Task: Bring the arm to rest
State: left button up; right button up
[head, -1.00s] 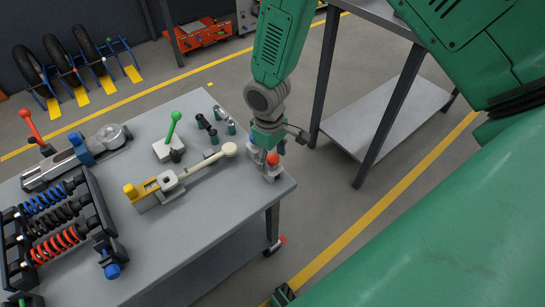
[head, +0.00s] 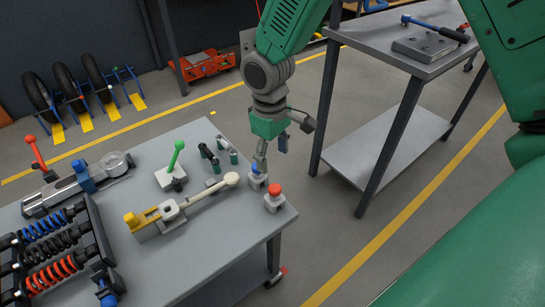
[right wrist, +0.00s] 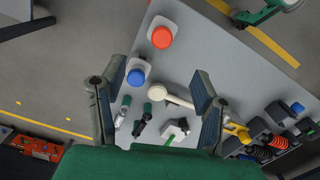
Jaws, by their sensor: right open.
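My right gripper (head: 271,150) hangs over the right end of the grey table (head: 215,262), its fingers spread and nothing between them. In the head view one finger overlaps the blue button (head: 256,168); I cannot tell from there whether they touch. The red button (head: 274,190) stands nearer the table's corner, clear of the gripper. The right wrist view shows the open fingers (right wrist: 158,88) above the table, with the blue button (right wrist: 136,77) near the left finger and the red button (right wrist: 161,37) beyond. My left gripper is out of view.
A lever with a white knob (head: 231,179), a green-knobbed lever (head: 175,157) and small dark-and-green parts (head: 215,160) stand close by. Springs (head: 48,250) fill the table's left side. A second table (head: 380,45) stands behind at right, with open floor between.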

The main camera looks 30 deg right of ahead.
jog(key=shift+s+f, duration=0.1)
jog(key=s+a+f+m+y, duration=0.1)
jog(key=s+a+f, duration=0.1)
jog(key=s+f, duration=0.9)
jog(key=s+d+f+m, duration=0.1)
jog(key=s+f, duration=0.2)
jog(key=s, duration=0.3)
jog(key=s+d+f+m+t, duration=0.1)
jog(key=s+d+f, duration=0.1)
jog(key=s+f, duration=0.2)
jog(key=s, duration=0.2)
jog(key=shift+s+h, duration=0.3)
jog(key=shift+h, duration=0.1)
